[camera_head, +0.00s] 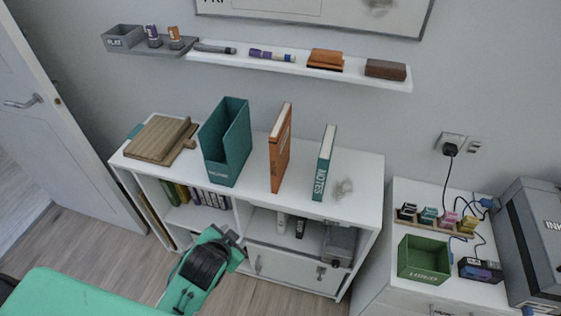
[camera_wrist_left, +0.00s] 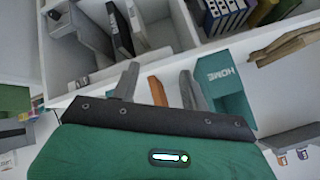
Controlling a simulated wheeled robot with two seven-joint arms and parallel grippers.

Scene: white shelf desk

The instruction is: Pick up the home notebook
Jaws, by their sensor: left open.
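An orange book (camera_head: 280,148) stands upright on the white shelf desk; the writing on its spine is too small to read. In the left wrist view the orange strip (camera_wrist_left: 157,91) shows between my fingers, beyond them. A teal notebook marked NOTES (camera_head: 324,163) stands to its right. A teal holder (camera_head: 226,143) with an open top stands to its left. In the left wrist view a teal face reads HOME (camera_wrist_left: 216,76), right of my fingers. My left gripper (camera_head: 232,241) is open and empty, low in front of the shelf desk. My right gripper is not in view.
A wooden board stack (camera_head: 158,140) lies on the left of the desk top (camera_head: 358,178). Books and a grey box (camera_head: 339,243) fill compartments below. A wall shelf (camera_head: 260,62) hangs above. A green bin (camera_head: 424,259) stands on the right cabinet.

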